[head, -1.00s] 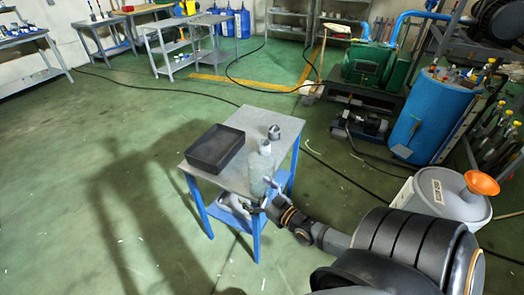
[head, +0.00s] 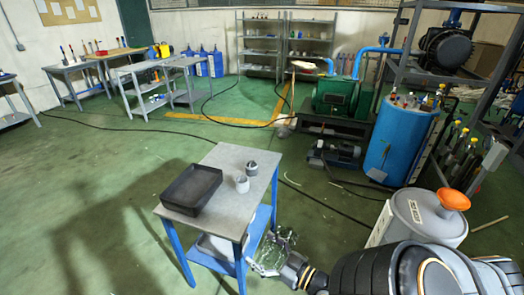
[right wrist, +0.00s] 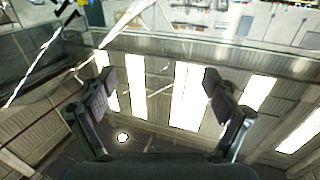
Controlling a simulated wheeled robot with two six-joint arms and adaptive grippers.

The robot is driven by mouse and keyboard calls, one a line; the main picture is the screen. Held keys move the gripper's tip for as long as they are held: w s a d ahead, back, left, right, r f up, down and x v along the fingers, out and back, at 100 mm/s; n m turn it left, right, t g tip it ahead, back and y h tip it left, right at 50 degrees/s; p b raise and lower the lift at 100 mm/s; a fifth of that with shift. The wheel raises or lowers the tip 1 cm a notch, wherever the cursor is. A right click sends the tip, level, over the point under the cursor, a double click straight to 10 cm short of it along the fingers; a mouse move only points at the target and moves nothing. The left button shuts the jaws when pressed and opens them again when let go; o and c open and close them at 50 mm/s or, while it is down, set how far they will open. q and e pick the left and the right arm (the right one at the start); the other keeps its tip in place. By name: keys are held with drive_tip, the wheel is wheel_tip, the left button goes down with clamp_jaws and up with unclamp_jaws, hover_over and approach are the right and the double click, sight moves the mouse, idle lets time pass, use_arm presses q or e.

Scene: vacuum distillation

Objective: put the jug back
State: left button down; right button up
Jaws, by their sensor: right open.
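A clear, glassy shape (head: 277,243), which looks like the jug, is at the fingers of my right gripper (head: 264,260), beside the table's front right leg and below its top. Green floor shows through it, so its outline is hard to read. In the right wrist view my right gripper (right wrist: 160,105) has its two fingers spread wide. Clear, reflective surfaces and bright streaks fill the view beyond them. I cannot tell whether the fingers touch the glass. My left gripper is not in view.
The small blue-legged table (head: 228,156) carries a black tray (head: 190,187), a white cup (head: 241,184) and a dark round-topped piece (head: 252,168). Its top is bare at the back. A white drum (head: 425,215) with an orange funnel (head: 453,199) stands to the right. Floor on the left is open.

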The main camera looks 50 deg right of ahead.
clamp_jaws()
idle(0.3)
idle(0.3)
